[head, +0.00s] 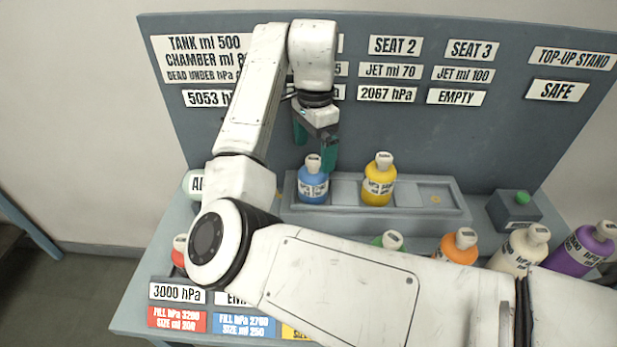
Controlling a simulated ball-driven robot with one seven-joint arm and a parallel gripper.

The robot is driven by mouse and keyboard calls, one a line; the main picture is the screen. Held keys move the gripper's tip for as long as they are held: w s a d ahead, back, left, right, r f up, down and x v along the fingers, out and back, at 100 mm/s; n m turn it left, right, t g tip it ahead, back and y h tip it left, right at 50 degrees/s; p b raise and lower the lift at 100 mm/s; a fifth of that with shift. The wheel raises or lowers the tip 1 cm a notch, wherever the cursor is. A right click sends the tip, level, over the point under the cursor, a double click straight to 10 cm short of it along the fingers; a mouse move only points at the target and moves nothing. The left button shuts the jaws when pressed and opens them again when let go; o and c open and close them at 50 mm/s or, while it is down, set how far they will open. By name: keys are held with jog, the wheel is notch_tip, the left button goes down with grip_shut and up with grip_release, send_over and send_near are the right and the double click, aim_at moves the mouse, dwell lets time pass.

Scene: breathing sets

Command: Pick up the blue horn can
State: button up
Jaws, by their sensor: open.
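The blue can (313,188) has a white cap and a white label with dark print. It stands upright in the left seat of the grey rack (400,222). My gripper (315,146) hangs from above with its teal fingers spread apart and nothing visible between them. The fingers point down just above and around the level of the can's cap; the right finger reaches lower in the picture, beside the cap. I cannot tell from this one view how far in depth the fingers are from the can, or whether they touch it.
A yellow can (379,186) stands in the rack's middle seat; the right seat is empty. A box with a green button (522,198) is at right. Orange (458,246), cream (519,251) and purple (580,251) cans stand in front. Green and red cans are partly hidden by my arm.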

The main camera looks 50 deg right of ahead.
aim_at(314, 158)
notch_tip(314, 158, down, 3)
jog(key=shift+f, duration=0.1)
jog(key=shift+f+p, duration=0.35)
jog(key=shift+f, duration=2.25)
jog(key=shift+c, duration=0.2)
jog(key=c, duration=1.1)
jog(key=shift+r, duration=0.1)
jog(key=shift+c, duration=0.2)
